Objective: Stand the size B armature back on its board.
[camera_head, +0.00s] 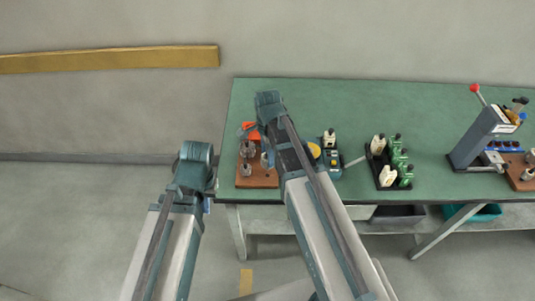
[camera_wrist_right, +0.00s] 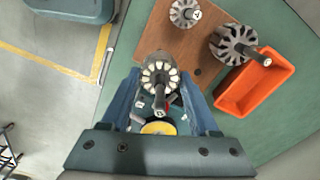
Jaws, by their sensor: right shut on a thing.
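My right gripper (camera_wrist_right: 160,98) is shut on an armature (camera_wrist_right: 158,76), a slotted grey core with pale winding slots and a shaft pointing toward the camera. Two other armatures, one small (camera_wrist_right: 184,13) and one larger (camera_wrist_right: 232,42), stand on the board. In the head view the board (camera_head: 259,182) lies at the table's left end, partly behind my right arm. My left gripper (camera_head: 208,205) hangs left of the table, its fingers mostly hidden.
An orange bin (camera_wrist_right: 257,86) sits beside the larger armature. A teal device with a yellow disc (camera_head: 315,150) is right of the board. Farther right are a black tray (camera_head: 387,184) with bottles and a lever press (camera_head: 485,135). Green tabletop (camera_head: 350,100) is free behind them.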

